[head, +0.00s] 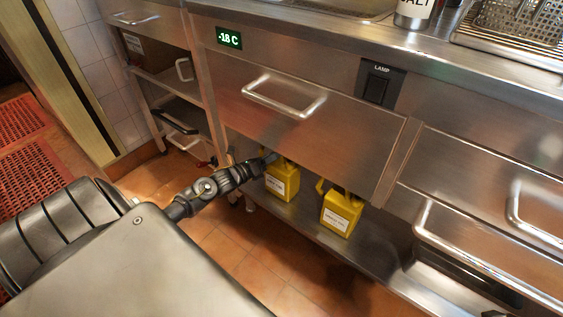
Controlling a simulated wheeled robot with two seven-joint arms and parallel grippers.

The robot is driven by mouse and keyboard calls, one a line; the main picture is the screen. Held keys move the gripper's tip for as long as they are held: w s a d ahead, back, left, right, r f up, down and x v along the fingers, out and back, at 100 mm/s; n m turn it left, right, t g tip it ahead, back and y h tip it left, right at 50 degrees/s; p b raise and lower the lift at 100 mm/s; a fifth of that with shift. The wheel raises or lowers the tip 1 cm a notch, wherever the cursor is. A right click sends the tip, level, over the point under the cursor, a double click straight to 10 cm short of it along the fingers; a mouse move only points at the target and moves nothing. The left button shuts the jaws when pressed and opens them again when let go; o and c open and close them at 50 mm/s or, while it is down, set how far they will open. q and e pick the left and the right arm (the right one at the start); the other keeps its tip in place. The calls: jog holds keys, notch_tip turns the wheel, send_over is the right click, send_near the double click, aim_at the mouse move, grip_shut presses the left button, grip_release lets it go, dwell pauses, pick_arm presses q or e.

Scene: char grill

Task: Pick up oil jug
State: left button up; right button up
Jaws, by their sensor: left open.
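Two yellow oil jugs with white labels stand upright on a low steel shelf under the counter. The left jug (283,182) is partly covered at its top by my left gripper. The right jug (341,213) stands apart from it, its top close under the drawer front. My left gripper (268,158) is open at the top of the left jug, by its handle. I cannot tell whether the fingers are around the handle or touching it. My right gripper is not in view.
The steel drawer front (300,130) with its bar handle (284,96) overhangs the low shelf (300,217). A shelf unit (170,82) stands at the left. A salt shaker (413,14) and a wire basket (520,20) are on the counter. The tiled floor (215,245) is clear.

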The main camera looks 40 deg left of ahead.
pick_arm(q)
jog(key=shift+x, duration=1.25)
grip_shut()
dwell(0.4)
